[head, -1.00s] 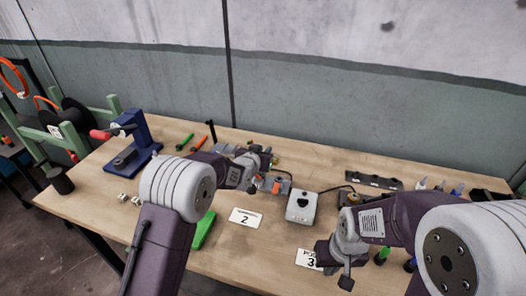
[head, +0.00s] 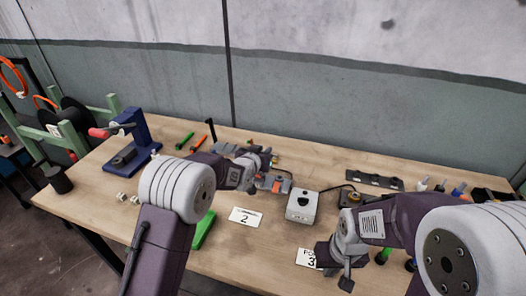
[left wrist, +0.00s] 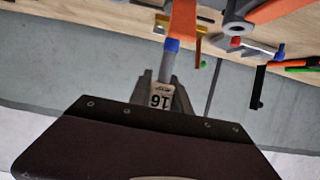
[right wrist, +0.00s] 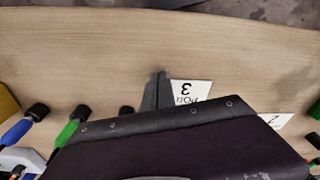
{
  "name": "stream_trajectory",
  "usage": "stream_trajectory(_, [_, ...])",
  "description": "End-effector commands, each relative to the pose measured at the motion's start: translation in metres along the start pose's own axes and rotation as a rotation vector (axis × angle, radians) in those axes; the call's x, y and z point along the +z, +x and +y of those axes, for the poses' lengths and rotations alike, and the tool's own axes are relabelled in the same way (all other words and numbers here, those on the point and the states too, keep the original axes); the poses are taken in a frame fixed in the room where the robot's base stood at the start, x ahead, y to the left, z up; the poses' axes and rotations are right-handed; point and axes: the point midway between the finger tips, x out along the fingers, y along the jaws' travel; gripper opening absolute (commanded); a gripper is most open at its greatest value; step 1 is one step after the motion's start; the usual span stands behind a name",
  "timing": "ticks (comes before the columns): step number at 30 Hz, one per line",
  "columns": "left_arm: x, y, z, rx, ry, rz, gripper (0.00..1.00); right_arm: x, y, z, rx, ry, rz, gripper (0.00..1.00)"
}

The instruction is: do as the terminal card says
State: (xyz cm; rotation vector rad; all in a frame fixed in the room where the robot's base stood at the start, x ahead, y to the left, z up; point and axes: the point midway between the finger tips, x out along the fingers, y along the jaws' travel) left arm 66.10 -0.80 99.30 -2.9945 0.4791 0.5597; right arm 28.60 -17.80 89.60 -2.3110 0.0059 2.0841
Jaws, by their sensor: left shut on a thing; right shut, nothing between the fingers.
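A white card with a 2 (head: 244,217) lies mid-table in the head view; its small print is unreadable. A second card with a 3 (head: 307,259) lies nearer the front edge and also shows in the right wrist view (right wrist: 190,91). My left gripper (left wrist: 166,82) is shut on a slim grey piece with a blue band (left wrist: 171,46), below an orange part. A white label with 16 (left wrist: 161,96) shows between the fingers. My right gripper (right wrist: 160,84) is shut and empty above the table, beside the 3 card.
A white box with a dark top mark (head: 302,206) stands right of the 2 card. A blue press-like stand (head: 138,143) is at left. A dark slotted strip (head: 375,180) lies at back right. Green and orange tools (head: 198,142) lie behind my left arm.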

Motion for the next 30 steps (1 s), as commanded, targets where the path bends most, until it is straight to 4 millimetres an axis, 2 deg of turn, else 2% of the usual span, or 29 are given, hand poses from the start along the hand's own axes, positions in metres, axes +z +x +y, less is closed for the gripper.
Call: stream_trajectory(30, [0.03,0.011,0.001,0.002,0.0,-0.007,0.0,0.0,0.026,0.0,-0.001,0.0,0.008,0.0])
